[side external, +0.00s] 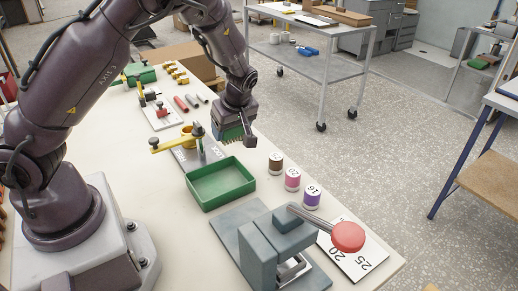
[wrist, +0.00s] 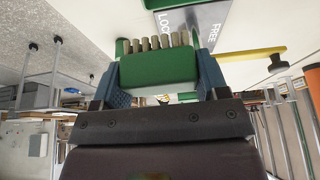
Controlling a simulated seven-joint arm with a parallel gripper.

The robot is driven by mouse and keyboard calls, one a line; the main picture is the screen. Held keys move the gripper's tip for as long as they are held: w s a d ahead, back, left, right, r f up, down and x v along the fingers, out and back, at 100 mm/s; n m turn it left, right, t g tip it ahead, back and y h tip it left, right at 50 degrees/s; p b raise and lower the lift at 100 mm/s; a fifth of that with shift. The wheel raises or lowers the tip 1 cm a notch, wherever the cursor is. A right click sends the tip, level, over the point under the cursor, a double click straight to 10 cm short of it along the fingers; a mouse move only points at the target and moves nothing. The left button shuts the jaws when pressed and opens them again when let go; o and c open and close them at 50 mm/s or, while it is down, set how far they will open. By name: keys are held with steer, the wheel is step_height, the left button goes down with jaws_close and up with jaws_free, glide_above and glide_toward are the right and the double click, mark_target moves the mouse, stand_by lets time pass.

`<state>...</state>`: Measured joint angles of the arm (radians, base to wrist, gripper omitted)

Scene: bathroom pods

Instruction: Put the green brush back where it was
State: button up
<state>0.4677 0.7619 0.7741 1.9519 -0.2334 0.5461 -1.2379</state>
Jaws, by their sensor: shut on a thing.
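The green brush (wrist: 158,67) is held between the two blue-grey fingers of my gripper (wrist: 165,82) in the wrist view. Its row of tan bristle tufts points away from the palm. In the side view my gripper (side external: 238,135) points down, with the green brush (side external: 229,134) at its fingertips. It appears to be above the table, behind the green tray (side external: 205,203) and right of the yellow-handled fixture. The brush's earlier place cannot be told from these frames.
The fixture with a yellow lever (side external: 168,145) stands on a grey plate marked LOCK and FREE (wrist: 213,25). Numbered spools (side external: 292,180) line the table's right edge. A grey press with a red knob (side external: 348,236) stands in front. Table left of the tray looks clear.

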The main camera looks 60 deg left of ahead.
steer(key=w+a+f, duration=0.2)
steer(key=w+f, duration=0.1)
steer(key=w, duration=0.3)
glide_above(256, 153)
steer(key=d, duration=0.2)
steer(key=f, duration=0.5)
steer(key=shift+s+a, duration=0.1)
steer(key=shift+a, duration=0.1)
steer(key=shift+f, duration=1.8)
steer(key=shift+f, duration=0.15)
steer(key=o, duration=1.1)
